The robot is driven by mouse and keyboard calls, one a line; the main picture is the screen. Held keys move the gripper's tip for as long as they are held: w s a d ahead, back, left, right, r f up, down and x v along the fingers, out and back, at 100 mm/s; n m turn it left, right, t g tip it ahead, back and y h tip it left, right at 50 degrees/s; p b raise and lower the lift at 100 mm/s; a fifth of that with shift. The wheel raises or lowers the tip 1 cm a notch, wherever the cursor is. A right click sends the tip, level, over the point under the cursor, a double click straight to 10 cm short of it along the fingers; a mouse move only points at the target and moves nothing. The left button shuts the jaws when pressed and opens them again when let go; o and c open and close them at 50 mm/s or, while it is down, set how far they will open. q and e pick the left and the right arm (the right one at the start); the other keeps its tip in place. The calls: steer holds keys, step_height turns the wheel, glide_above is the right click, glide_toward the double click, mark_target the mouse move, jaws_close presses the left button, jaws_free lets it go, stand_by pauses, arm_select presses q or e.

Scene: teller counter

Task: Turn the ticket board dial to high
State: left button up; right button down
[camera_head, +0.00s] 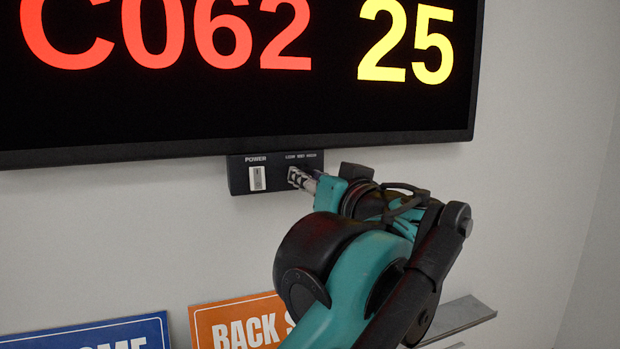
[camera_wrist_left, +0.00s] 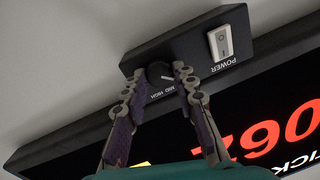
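The ticket board (camera_head: 230,110) hangs on the wall and shows a red C062 and a yellow 25. Under its lower edge is a black control box (camera_head: 237,178) with small LOW, MID and HIGH labels. The dial (camera_wrist_left: 160,73) is a dark round knob on this box in the left wrist view, with MID and HIGH printed beside it. My left gripper (camera_head: 299,179) is at the box, and its fingertips (camera_wrist_left: 160,76) sit on both sides of the dial, closed in to about its width. The fingers hide the dial in the head view. The dial's exact setting is unclear. My right gripper is out of view.
A white POWER rocker switch (camera_head: 257,178) is on the same box, left of the dial in the head view. A blue sign (camera_head: 95,335) and an orange sign (camera_head: 215,322) are below. A grey ledge (camera_head: 465,312) is at lower right.

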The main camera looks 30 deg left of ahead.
arm_select(q)
jaws_close()
steer(key=m+t+b, duration=0.1)
steer(key=m, duration=0.9)
steer(key=m+b, duration=0.1)
steer(key=m, duration=0.9)
steer(key=shift+s+f+m+t, duration=0.1)
steer(key=shift+f+m+t, duration=0.1)
steer(key=shift+m+t, duration=0.15)
stand_by(0.3)
steer(key=o, duration=1)
jaws_free()
steer(key=shift+a, duration=0.1)
